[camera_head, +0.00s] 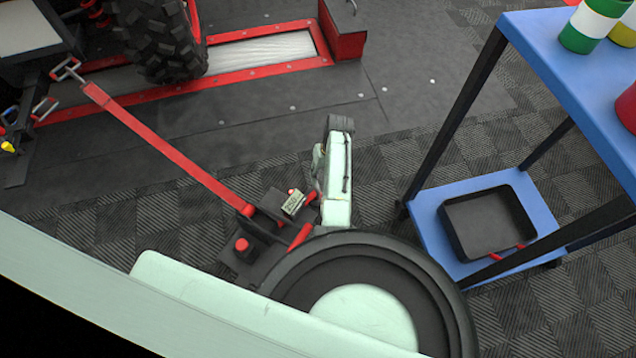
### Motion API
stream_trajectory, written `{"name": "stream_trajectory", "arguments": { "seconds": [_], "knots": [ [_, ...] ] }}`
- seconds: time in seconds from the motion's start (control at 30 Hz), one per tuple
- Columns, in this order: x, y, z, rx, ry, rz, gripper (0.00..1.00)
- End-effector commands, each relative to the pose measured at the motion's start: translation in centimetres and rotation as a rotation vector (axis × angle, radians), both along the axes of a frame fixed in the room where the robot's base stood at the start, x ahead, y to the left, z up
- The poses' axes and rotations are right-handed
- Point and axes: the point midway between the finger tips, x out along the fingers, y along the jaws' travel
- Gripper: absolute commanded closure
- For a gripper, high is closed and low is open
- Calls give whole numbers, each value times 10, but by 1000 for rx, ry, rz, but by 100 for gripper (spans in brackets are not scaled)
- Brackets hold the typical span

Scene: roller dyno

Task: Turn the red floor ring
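A red strap (165,145) runs from the vehicle's hook at upper left down to a dark anchor block (268,215) on the floor. The block carries a red round knob (242,246), a slanted red bar (300,237) and a small pale label plate (293,202). I cannot make out a clear ring shape among these red parts; my arm hides some of the block's right and front side. My pale arm link (338,185) with a dark end stands just right of the block. I cannot make out my gripper's fingers or whether they touch anything.
A blue cart (425,215) with dark legs stands at right, with a black tray (485,222) on its lower shelf and striped containers (590,25) on top. A tyre (165,45) rests by a red-framed roller bed (255,52) at upper left.

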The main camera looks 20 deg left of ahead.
Motion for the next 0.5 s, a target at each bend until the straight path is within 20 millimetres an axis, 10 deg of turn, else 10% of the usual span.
{"name": "stream_trajectory", "arguments": {
  "seconds": [0.5],
  "knots": [
    [-6,10,-57,0,-2,1,67]
  ]
}}
